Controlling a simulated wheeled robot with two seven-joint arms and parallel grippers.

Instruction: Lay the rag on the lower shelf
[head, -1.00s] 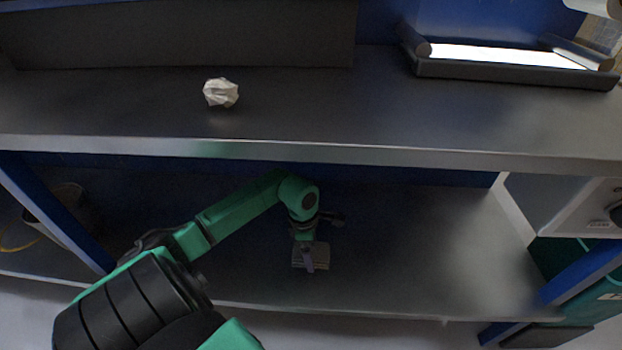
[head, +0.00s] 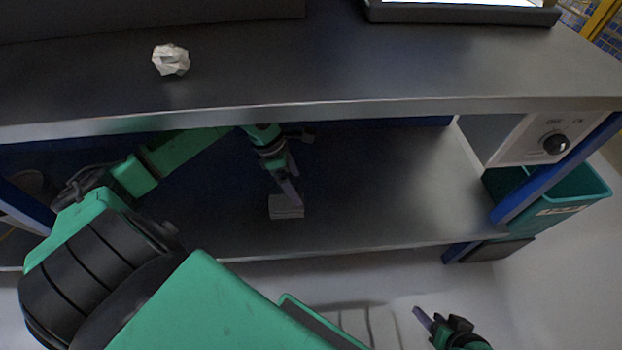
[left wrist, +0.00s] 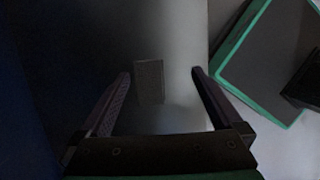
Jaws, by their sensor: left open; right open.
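My left gripper (head: 292,188) reaches in under the upper shelf and is just above and behind the rag in the head view. Its fingers are open and hold nothing. My right gripper (head: 426,322) is low in front of the shelf, open and apart from everything; part of it is cut off by the frame edge.
A crumpled white paper ball (head: 171,60) lies on the upper shelf (head: 330,75). A teal bin (head: 570,195) and a control box with a black knob (head: 555,143) stand at right. Blue posts flank the lower shelf; its right part is clear.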

